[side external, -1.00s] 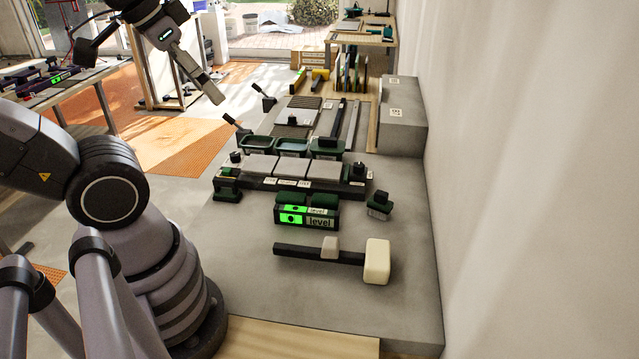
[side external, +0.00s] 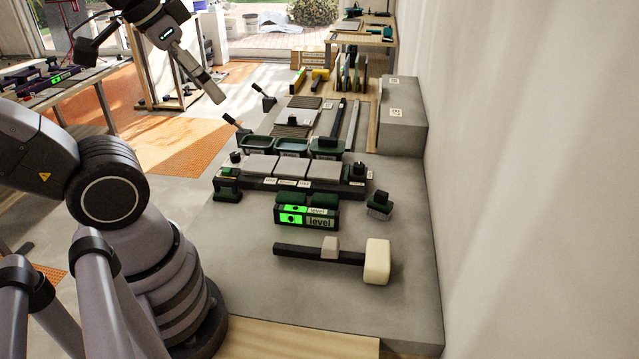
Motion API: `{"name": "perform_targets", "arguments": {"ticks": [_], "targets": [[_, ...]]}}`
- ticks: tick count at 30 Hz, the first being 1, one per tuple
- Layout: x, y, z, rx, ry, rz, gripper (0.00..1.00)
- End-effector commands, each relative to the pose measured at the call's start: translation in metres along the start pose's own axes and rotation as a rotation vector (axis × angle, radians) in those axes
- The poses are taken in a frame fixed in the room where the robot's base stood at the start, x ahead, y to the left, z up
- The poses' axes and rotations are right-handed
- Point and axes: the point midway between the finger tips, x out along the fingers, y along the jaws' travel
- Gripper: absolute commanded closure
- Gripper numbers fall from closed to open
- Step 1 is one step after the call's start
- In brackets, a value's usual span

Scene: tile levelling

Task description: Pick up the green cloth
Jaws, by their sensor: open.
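My gripper (side external: 212,92) hangs in the air at the upper left, over the floor, well apart from the things on the grey slab. It is open, with nothing seen in it. I cannot make out a green cloth for certain. Dark green items show on the slab: shallow trays (side external: 258,148) behind the pale tiles, and small green pieces (side external: 323,200) on top of the level (side external: 320,221). None of these is clearly a cloth.
A mallet (side external: 377,262) with a pale head lies at the front of the grey slab (side external: 400,315). Pale tiles (side external: 292,168) sit on a dark base behind the level. A small dark green-and-black block (side external: 379,208) stands at right. A grey step (side external: 402,115) and wall bound the right side.

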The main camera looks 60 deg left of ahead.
Motion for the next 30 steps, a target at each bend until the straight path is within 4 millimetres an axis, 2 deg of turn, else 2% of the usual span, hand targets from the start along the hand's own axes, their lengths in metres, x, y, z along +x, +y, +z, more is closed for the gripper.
{"name": "perform_targets", "arguments": {"ticks": [5,8,13,17,20,24,27,30], "targets": [[0.005,0.0,-0.004,-0.041,-0.036,0.009,0.38],[0.017,0.001,-0.013,-0.15,-0.125,0.04,0.38],[0.058,-0.003,-0.041,-0.481,-0.342,0.139,0.38],[0.097,-0.018,-0.062,-0.772,-0.489,0.23,0.38],[0.132,-0.036,-0.076,-1.007,-0.585,0.308,0.38],[0.185,-0.071,-0.087,-1.348,-0.69,0.428,0.38],[0.226,-0.103,-0.086,-1.598,-0.742,0.521,0.38],[0.267,-0.137,-0.077,-1.844,-0.775,0.619,0.38]]}}
